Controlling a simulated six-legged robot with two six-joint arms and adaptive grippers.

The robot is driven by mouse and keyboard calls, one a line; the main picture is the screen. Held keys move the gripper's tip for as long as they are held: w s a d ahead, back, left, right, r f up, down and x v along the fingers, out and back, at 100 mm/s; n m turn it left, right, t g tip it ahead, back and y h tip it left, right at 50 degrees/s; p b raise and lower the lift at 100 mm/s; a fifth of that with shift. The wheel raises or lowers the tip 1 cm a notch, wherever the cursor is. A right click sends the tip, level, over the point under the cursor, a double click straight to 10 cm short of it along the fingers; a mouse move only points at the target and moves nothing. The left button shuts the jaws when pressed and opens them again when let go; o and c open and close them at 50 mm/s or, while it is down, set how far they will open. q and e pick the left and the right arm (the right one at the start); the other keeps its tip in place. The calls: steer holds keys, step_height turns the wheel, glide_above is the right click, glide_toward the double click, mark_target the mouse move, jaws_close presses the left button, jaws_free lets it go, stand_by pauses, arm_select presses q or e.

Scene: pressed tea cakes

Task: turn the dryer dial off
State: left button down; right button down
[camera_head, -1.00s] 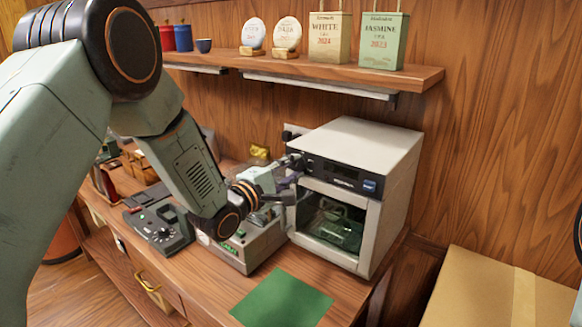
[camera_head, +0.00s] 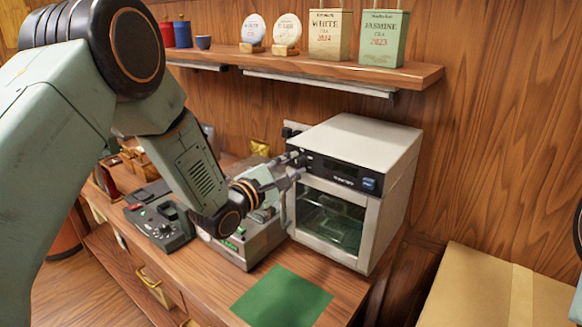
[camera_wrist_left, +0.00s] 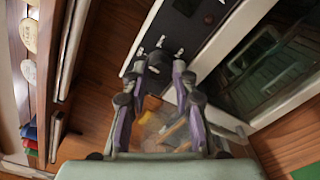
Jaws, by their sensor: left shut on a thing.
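The dryer (camera_head: 400,150) is a white box oven with a dark control panel (camera_head: 330,168) and a glass door (camera_head: 332,218), which is closed. Its dial is at the left end of the panel and is mostly hidden by my fingers, so I cannot read its setting. My left gripper (camera_head: 296,166) reaches the panel's left end from the left and is shut on the dial. In the left wrist view its purple-grey fingers (camera_wrist_left: 161,58) meet the edge of the dark panel (camera_wrist_left: 190,18). My right gripper is not in view.
A control box (camera_head: 160,220) and a grey device (camera_head: 240,248) sit left of the dryer. A green mat (camera_head: 282,296) lies in front. A shelf (camera_head: 350,76) with tea packets is above. A cardboard box (camera_head: 495,290) stands at lower right.

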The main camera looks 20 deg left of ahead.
arm_select(q)
steer(key=c, duration=1.1)
jaws_free()
steer(key=shift+o, duration=0.2)
steer(key=shift+s, duration=0.1)
steer(key=v, duration=1.1)
steer(key=shift+s+a, duration=0.15)
steer(key=shift+s, duration=0.25)
steer(key=shift+r, duration=0.1)
